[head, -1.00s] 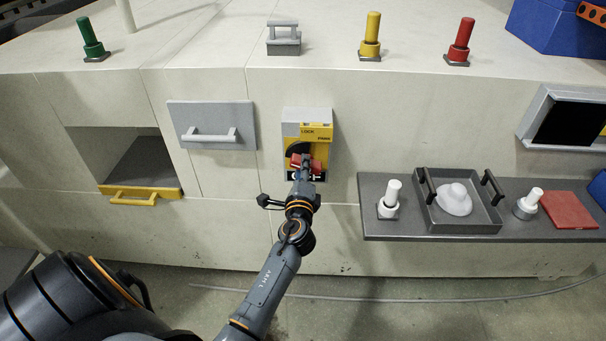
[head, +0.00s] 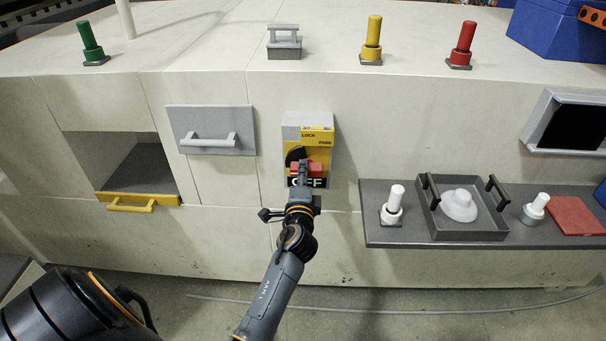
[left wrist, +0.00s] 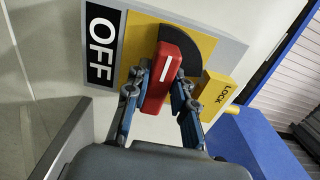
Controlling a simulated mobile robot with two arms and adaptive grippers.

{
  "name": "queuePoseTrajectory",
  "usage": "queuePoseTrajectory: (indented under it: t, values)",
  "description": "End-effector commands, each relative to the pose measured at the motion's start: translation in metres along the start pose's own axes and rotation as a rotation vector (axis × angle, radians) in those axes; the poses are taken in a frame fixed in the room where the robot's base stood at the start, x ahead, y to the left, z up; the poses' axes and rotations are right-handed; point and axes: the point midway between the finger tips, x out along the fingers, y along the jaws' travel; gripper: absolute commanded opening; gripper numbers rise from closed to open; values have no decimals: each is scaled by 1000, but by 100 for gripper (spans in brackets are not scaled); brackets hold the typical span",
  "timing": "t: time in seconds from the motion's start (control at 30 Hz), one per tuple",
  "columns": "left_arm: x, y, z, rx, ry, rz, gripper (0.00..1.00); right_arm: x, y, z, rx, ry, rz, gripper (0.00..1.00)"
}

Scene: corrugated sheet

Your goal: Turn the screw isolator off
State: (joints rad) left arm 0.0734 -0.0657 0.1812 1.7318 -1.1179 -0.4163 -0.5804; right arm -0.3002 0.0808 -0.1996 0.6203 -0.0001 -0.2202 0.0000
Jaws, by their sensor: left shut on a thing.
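The screw isolator (head: 323,152) is a grey box with a yellow front on the pale cabinet wall, in the middle of the head view. Its red handle (head: 313,168) lies about level across the dial, just above a black OFF label (head: 317,183). My left gripper (head: 304,174) reaches it from below. In the left wrist view the gripper (left wrist: 160,88) has one finger on each side of the red handle (left wrist: 166,62) and is shut on it. The OFF label (left wrist: 101,46) and a yellow LOCK tab (left wrist: 213,92) also show there. My right gripper is out of view.
A grey drawer front (head: 212,118) and an open yellow-handled drawer (head: 112,196) are to the left. A dark shelf (head: 400,238) with a tray (head: 455,233) juts out at the right. Green (head: 91,42), yellow (head: 373,38) and red (head: 463,44) posts stand on top.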

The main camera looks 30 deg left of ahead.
Motion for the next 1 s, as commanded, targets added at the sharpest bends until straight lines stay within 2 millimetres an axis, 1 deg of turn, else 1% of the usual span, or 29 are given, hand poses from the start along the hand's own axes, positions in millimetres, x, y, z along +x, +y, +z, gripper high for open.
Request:
queuePoseTrajectory:
  t: [0.13, 0.17, 0.2, 0.27, 0.53, 0.63, 0.73, 0.9, 1.0]
  values:
    - [0, 1, 0, 1, -1, 2, 0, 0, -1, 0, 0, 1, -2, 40]
    - [0, 1, 0, 1, -1, 2, 28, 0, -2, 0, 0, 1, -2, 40]
    - [0, 1, 0, 1, -1, 2, 36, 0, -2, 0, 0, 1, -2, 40]
    - [0, 1, 0, 2, -1, 2, 47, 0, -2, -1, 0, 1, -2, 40]
    - [0, 0, 0, 2, 0, 1, 47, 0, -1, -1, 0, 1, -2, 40]
    - [-6, 1, 0, 2, 0, 2, 47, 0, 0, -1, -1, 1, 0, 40]
    - [-19, 2, 0, 1, 1, 3, 47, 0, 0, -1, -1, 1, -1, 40]
    - [-49, 2, 0, 1, -1, 4, 47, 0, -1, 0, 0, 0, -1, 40]
    - [-63, 2, 0, 2, 0, 3, 47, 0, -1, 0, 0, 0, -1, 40]
